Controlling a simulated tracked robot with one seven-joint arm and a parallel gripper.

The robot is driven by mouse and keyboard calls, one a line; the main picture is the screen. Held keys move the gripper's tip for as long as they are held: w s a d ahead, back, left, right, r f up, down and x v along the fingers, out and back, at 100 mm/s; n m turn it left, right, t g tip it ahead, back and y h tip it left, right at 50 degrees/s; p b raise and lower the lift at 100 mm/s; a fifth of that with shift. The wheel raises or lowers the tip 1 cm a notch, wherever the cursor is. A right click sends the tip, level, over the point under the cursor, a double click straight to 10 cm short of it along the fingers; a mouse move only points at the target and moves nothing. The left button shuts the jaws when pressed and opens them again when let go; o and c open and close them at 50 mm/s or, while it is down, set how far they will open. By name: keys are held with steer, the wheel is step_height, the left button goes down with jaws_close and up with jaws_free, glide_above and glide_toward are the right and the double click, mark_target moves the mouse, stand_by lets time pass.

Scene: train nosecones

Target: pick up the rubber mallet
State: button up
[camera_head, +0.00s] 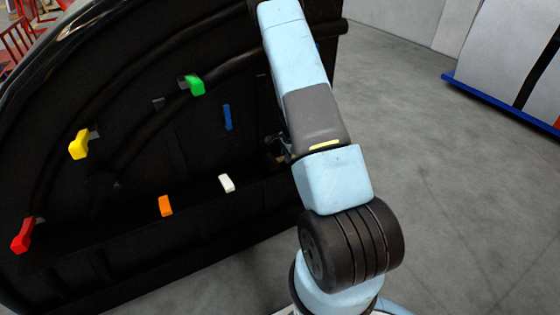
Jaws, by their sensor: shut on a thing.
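I cannot make out the rubber mallet in the head view. My arm rises from the bottom right of centre to the top edge, and its far end leaves the picture there. My gripper does not show clearly, so neither its fingers nor anything between them can be seen. A small dark shape just left of the arm is partly hidden by it, and I cannot tell what it is.
A large black nosecone shell (110,255) fills the left. It bears red (22,236), yellow (79,145), green (197,86), orange (166,206), white (227,183) and blue (228,117) pieces. Grey floor (455,200) is open at right. A blue-edged rack (495,97) stands at far right.

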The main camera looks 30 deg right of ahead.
jaws_close()
steer(key=shift+r, duration=0.1)
steer(key=shift+r, duration=0.2)
steer(key=r, duration=0.3)
steer(key=shift+s+a+r, duration=0.1)
steer(key=shift+s+r, duration=0.1)
steer(key=shift+s, duration=0.05)
steer(key=s+a+r, duration=0.5)
steer(key=s+r, duration=0.4)
steer(key=s, duration=0.3)
steer(key=shift+s, duration=0.25)
